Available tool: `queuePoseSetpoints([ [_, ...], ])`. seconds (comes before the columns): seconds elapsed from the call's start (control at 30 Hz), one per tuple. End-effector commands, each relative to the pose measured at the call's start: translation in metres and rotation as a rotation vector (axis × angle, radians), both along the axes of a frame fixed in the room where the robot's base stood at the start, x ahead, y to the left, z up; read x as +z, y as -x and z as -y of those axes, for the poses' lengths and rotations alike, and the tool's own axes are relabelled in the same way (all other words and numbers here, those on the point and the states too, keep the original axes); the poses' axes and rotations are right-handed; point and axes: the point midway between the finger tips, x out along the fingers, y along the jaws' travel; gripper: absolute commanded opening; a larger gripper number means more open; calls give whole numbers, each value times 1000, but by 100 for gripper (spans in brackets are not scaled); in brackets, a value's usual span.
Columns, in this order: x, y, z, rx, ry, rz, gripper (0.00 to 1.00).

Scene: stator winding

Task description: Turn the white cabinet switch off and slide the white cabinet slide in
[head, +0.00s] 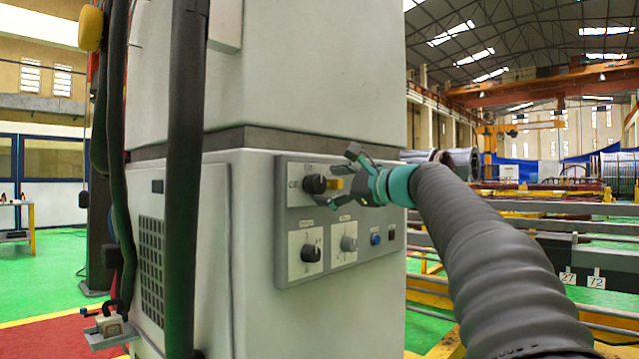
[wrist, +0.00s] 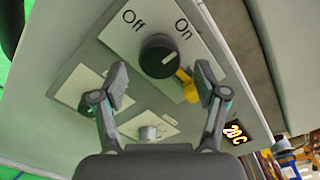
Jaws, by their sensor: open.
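The white cabinet (head: 330,80) stands in the middle of the head view, with a grey control panel (head: 372,250) on its right face. The switch is a black round knob (head: 314,184) with a yellow handle (head: 335,184). In the wrist view, the knob (wrist: 158,56) sits below the "Off" and "On" labels, and its yellow handle (wrist: 188,86) points to the lower right. My gripper (head: 343,176) is open in front of the switch, its fingers to either side of the knob in the wrist view. Whether they touch it is unclear. A small ledge (head: 112,336), possibly the slide, juts out at the cabinet's lower left.
A lit display (wrist: 236,132) shows in the wrist view. A dark cable or pole (head: 186,180) crosses the cabinet's left face. Green floor is open at left.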

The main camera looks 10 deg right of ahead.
Motion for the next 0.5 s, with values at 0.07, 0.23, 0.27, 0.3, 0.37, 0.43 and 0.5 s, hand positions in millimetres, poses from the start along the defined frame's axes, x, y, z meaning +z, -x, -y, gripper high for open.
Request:
queuePoseSetpoints([
  [0.07, 1, -10, -8, 2, 0, 0, 73],
  [0.23, 1, -24, -18, 0, 1, 1, 73],
  [0.27, 1, -26, -19, 0, 1, 1, 73],
  [0.3, 0, -27, -20, 0, 1, 1, 73],
  [0.37, 0, -29, -21, 0, 1, 1, 73],
  [0.43, 0, -29, -22, 0, 1, 1, 73],
  [0.5, 0, -30, -22, -1, 1, 0, 73],
])
